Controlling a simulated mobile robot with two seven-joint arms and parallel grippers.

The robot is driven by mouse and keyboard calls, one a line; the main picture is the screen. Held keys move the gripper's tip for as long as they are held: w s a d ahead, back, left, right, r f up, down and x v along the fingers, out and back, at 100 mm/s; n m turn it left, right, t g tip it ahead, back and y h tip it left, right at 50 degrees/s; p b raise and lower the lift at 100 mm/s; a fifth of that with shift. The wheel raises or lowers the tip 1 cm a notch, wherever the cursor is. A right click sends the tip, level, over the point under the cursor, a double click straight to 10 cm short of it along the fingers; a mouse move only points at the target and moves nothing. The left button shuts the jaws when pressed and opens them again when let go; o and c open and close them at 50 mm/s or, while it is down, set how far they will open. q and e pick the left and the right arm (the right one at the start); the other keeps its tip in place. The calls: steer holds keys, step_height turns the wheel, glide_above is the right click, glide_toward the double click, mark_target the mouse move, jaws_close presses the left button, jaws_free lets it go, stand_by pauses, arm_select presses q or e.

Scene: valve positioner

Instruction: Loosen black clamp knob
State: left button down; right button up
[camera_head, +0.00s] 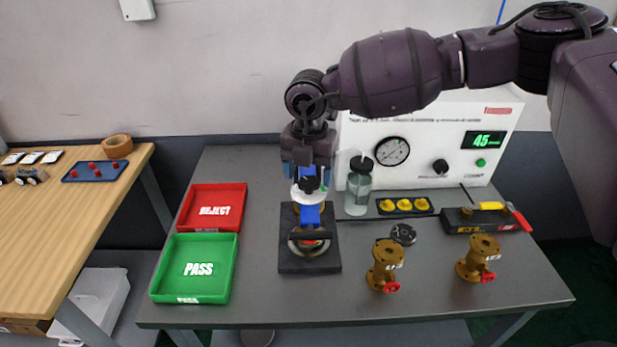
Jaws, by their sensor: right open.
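A clamp fixture with a black base plate (292,264) stands at the middle of the grey table. It has a blue upright part (310,215), a dark crossbar (312,237) and a pale ring low at its front. My right gripper (309,182) points down over the top of this fixture, with its jaws open around or just above the blue and white upper part. The black clamp knob is not clearly distinguishable; the gripper covers the fixture's top. I cannot tell whether the fingers touch it. My left gripper is out of view.
A red REJECT tray (240,207) and green PASS tray (160,282) lie left. A glass bottle (357,195) stands close right of the gripper, before a white gauge panel (415,140). Two brass valves (385,262) (477,255) and a tool holder (455,224) are right.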

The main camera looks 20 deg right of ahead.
steer(key=shift+f, duration=0.75)
steer(key=c, duration=0.9)
steer(key=shift+c, duration=0.2)
steer(key=shift+n, duration=0.3)
